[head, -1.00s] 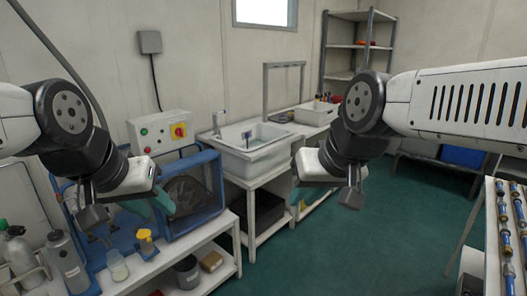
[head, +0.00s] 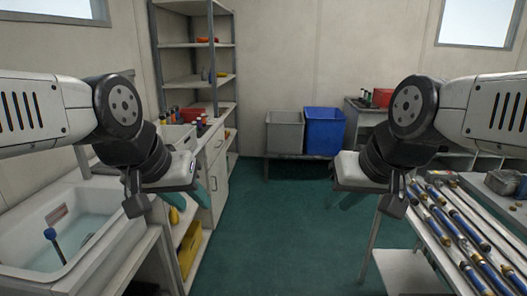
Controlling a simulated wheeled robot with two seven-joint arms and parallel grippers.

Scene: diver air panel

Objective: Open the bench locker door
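A white cabinet with a tall door (head: 219,182) stands at the end of the left bench, below a drawer front; it looks like the bench locker. The door appears shut, with a small handle on its front. My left gripper (head: 197,194) hangs in front of the left bench, nearer to me than the door, and covers part of the cabinet's near side. My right gripper (head: 354,196) hangs over the aisle, left of the right-hand table. Both look empty and touch nothing visible. Their finger gaps cannot be made out.
A sink basin (head: 62,240) is at the near left, with a yellow crate (head: 190,248) on a low shelf beside it. Grey (head: 285,132) and blue (head: 324,130) bins stand at the back. A table with rods (head: 455,230) is on the right. The green floor between is clear.

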